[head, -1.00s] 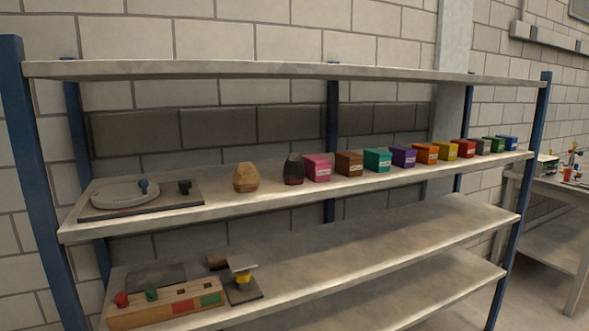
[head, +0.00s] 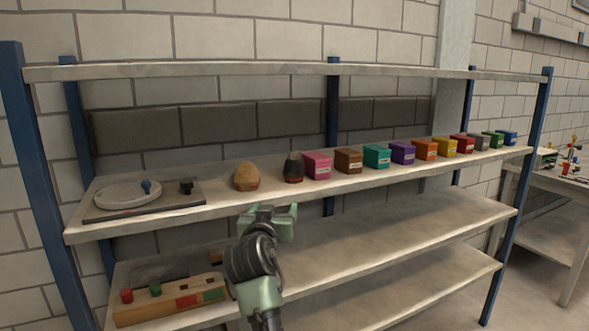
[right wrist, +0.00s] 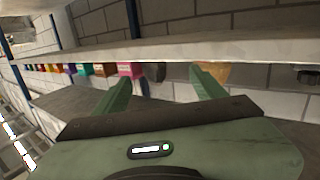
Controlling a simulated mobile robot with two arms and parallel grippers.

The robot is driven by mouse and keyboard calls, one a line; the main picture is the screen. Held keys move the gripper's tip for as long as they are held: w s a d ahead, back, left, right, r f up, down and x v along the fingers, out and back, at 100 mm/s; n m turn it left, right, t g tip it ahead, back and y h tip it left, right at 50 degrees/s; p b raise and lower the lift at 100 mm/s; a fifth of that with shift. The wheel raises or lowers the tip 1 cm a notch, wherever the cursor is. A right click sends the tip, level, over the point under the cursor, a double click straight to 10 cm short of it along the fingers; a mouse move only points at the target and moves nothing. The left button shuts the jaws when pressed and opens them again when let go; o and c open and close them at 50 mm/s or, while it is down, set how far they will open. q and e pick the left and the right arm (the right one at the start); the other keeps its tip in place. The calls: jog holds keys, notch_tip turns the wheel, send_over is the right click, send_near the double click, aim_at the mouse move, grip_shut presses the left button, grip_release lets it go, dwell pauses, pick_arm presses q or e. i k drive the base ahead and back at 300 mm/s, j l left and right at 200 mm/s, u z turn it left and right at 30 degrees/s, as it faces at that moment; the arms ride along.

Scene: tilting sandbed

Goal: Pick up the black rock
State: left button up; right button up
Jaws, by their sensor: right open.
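The black rock (head: 293,166) stands upright on the middle shelf, with a reddish band at its foot. It sits between a tan rock (head: 246,177) on its left and a pink box (head: 317,165) on its right. My right gripper (head: 268,210) is open and empty, in front of the shelf and lower than the rock, apart from it. In the right wrist view, the black rock (right wrist: 155,72) shows between the two spread green fingers, beyond the shelf edge and partly hidden by it. My left gripper is not in view.
The middle shelf (head: 400,170) carries a row of several coloured boxes to the right and a grey plate with a white disc (head: 128,196) to the left. A top shelf (head: 290,70) runs above. A wooden block set (head: 172,302) lies on the lower shelf.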

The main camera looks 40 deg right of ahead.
aim_at(293, 171)
jog(key=i+l, duration=0.2)
jog(key=l, duration=0.15)
jog(key=i+l, duration=0.2)
jog(key=l, duration=0.15)
jog(key=i+l, duration=0.15)
jog(key=l, duration=0.2)
